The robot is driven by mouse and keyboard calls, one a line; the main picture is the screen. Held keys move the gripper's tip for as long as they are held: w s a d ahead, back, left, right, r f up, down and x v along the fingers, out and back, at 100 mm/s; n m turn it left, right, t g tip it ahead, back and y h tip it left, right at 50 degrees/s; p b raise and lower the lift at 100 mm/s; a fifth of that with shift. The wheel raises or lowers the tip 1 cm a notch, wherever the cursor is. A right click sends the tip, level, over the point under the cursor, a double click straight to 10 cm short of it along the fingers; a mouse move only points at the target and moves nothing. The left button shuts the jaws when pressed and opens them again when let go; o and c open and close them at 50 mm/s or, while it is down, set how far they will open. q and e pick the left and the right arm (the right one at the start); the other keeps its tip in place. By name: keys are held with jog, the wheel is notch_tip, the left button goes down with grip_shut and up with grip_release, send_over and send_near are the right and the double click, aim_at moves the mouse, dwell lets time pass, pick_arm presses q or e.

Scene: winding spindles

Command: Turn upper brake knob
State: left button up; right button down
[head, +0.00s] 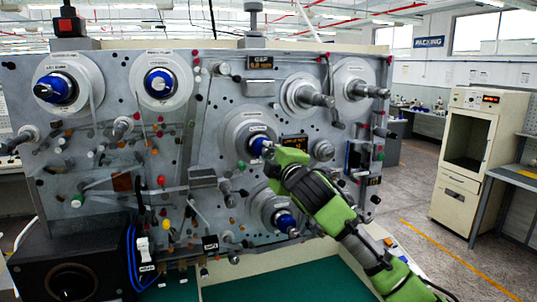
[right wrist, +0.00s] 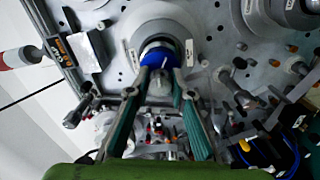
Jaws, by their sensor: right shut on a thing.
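The upper brake knob (head: 257,146) is a blue hub with a silver centre on a pale disc (head: 236,131) in the middle of the grey panel. My right gripper (head: 268,151) reaches it from the lower right, and its fingers are closed on it. In the right wrist view the blue knob (right wrist: 158,54) sits between the two fingertips (right wrist: 160,78), one on each side. The grip partly hides its front. A similar blue knob (head: 285,222) sits lower on the panel, below my right gripper. My left gripper is not in view.
The panel (head: 215,105) bears other spindles: two blue-hubbed ones (head: 55,88) (head: 159,83) at upper left and two metal-shafted ones (head: 305,94) (head: 357,90) at upper right. Small pins and rollers crowd its left half. A black box (head: 80,262) stands at lower left.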

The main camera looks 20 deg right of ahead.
dwell(0.3)
jog(key=c, duration=1.8)
grip_release()
jog(key=shift+a, duration=0.1)
jog(key=s, duration=1.2)
jog(key=shift+d, duration=0.25)
jog(key=shift+f, duration=0.1)
